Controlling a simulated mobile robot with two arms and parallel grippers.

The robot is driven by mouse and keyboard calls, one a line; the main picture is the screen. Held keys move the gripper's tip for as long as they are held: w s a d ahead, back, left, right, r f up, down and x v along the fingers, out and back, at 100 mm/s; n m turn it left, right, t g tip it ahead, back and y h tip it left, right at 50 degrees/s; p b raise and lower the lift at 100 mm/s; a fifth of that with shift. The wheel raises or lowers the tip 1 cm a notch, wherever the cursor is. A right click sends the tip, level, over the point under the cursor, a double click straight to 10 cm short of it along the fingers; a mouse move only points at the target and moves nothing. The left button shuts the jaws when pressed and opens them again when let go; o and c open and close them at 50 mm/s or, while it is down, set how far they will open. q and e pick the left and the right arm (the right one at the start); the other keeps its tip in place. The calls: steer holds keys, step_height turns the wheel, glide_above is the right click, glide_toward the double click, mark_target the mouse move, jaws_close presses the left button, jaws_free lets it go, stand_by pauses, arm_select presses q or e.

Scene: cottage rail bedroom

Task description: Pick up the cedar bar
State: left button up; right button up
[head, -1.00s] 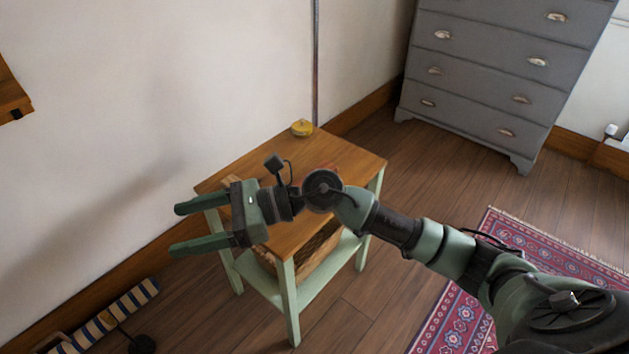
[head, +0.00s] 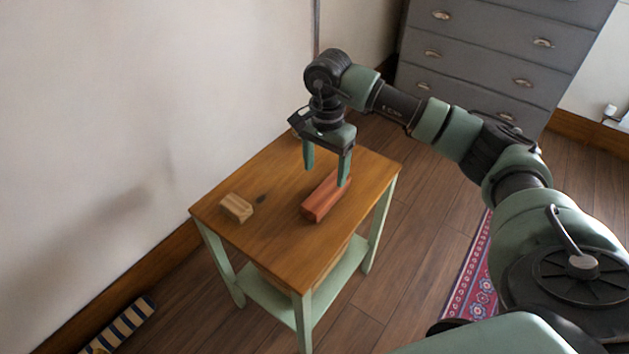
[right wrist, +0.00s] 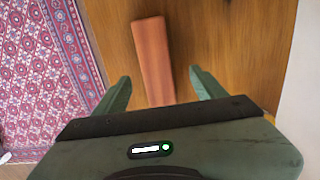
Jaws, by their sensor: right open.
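The cedar bar (head: 322,200) is a reddish-brown block lying on the wooden top of a small green-legged table (head: 275,245). My right gripper (head: 326,178) points down over the table, open and empty, just behind and above the bar. In the right wrist view the bar (right wrist: 153,60) lies lengthwise ahead, its near end between the two fingers of the gripper (right wrist: 160,90). Whether the fingers reach down to the bar's height is hard to tell. My left gripper is not in view.
A lighter wooden block (head: 237,208) lies on the table's left part, apart from the bar. A wall (head: 130,110) runs behind the table. A grey dresser (head: 490,50) stands at the back right, and a red patterned rug (head: 470,280) lies on the floor.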

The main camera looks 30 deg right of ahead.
mark_target(327, 190)
steer(key=shift+d+f, duration=0.1)
steer(key=shift+f, duration=0.2)
steer(key=shift+s+f, duration=0.3)
steer(key=shift+f, duration=0.5)
step_height(327, 190, down, 4)
steer(key=shift+f+b, duration=0.2)
steer(key=shift+b, duration=0.2)
steer(key=shift+f, duration=0.4)
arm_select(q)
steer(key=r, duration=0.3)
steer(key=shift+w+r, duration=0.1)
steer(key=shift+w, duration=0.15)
arm_select(e)
jaws_close()
steer(key=shift+r, duration=0.15)
